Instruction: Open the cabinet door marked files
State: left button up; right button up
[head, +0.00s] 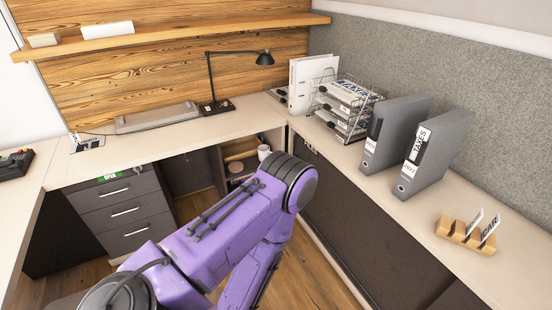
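No label that I can read as "files" shows in the head view. A dark cabinet front (345,215) runs under the right-hand counter. A small pale-marked fitting, too small to read, is near its top left (311,146). An open compartment (240,148) with a wooden shelf and a white mug (264,152) shows in the corner under the desk. My purple arm rises from the bottom, bends at its elbow in front of the cabinet front and goes down out of view, hiding part of it. Neither gripper is in view.
A grey drawer unit (125,209) with a green "OPEN" tag (109,177) stands at left. The counter (400,213) holds grey binders (398,130), a wire paper tray (343,105) and a wooden card holder (466,235). A black lamp (212,80) stands behind. Wooden floor (300,272) lies below.

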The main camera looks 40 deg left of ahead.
aim_at(395, 270)
jog(key=z, duration=0.3)
jog(key=k, duration=0.3)
jog(key=u, duration=1.6)
jog(key=i, duration=1.55)
jog(key=z, duration=0.8)
jog(key=i, duration=0.4)
jog(key=z, duration=0.4)
